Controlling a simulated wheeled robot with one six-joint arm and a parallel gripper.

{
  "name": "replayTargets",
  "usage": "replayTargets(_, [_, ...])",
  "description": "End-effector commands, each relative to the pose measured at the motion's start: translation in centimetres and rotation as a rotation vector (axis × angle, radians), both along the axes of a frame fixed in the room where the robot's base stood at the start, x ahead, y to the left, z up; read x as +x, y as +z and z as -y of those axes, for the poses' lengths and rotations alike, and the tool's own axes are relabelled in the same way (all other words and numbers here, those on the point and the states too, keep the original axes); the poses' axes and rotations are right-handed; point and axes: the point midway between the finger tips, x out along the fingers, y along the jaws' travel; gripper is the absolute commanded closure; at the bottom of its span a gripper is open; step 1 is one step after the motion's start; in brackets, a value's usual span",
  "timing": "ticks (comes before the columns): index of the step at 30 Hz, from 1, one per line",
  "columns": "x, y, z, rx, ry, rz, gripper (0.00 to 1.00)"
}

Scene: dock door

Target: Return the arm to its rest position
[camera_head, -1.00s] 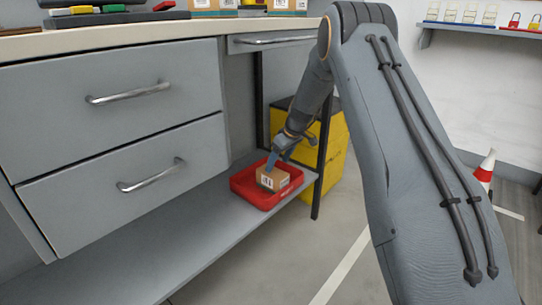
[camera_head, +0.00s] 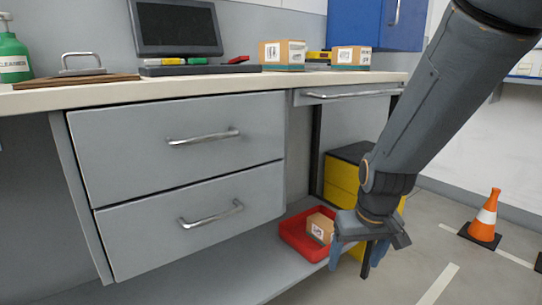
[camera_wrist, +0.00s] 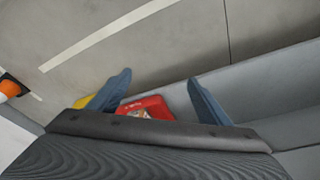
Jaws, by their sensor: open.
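My arm (camera_head: 425,105) reaches down from the upper right in the head view. My gripper (camera_head: 354,262) hangs at its end with the fingers spread and nothing between them. It is in front of and to the right of a red tray (camera_head: 293,239) on the low shelf. A small cardboard box (camera_head: 318,229) with a white label sits in the tray, partly hidden by the gripper. In the wrist view the two blue fingers of my gripper (camera_wrist: 158,95) stand wide apart. The red tray (camera_wrist: 150,104) shows beyond them, its lower part hidden by the gripper body.
The workbench with two grey drawers (camera_head: 190,145) stands at left and centre. A yellow bin (camera_head: 341,172) stands behind the gripper. An orange cone (camera_head: 484,218) is on the floor at right. Boxes (camera_head: 283,55) and a monitor (camera_head: 176,28) are on the benchtop. Floor between gripper and cone is clear.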

Motion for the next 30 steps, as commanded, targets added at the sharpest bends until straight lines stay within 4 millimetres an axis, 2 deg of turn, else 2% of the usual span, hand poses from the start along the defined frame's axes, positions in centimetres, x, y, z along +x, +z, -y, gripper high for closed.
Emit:
replayTargets(1, [-1.5,0.1,-0.1,-0.001,-0.015,0.0,0.28])
replayTargets(7, [-6.5,-0.2,-0.2,-0.002,-0.073,-0.002,0.28])
replayTargets(10, [-6.5,0.4,-2.7,0.007,-0.02,-0.014,0.28])
replayTargets(17, [-8.6,1.6,-8.0,0.024,0.096,-0.051,0.28])
replayTargets(24, [-12.8,3.4,-14.5,0.044,0.261,-0.105,0.28])
replayTargets(30, [-15.9,4.5,-17.6,0.053,0.353,-0.142,0.28])
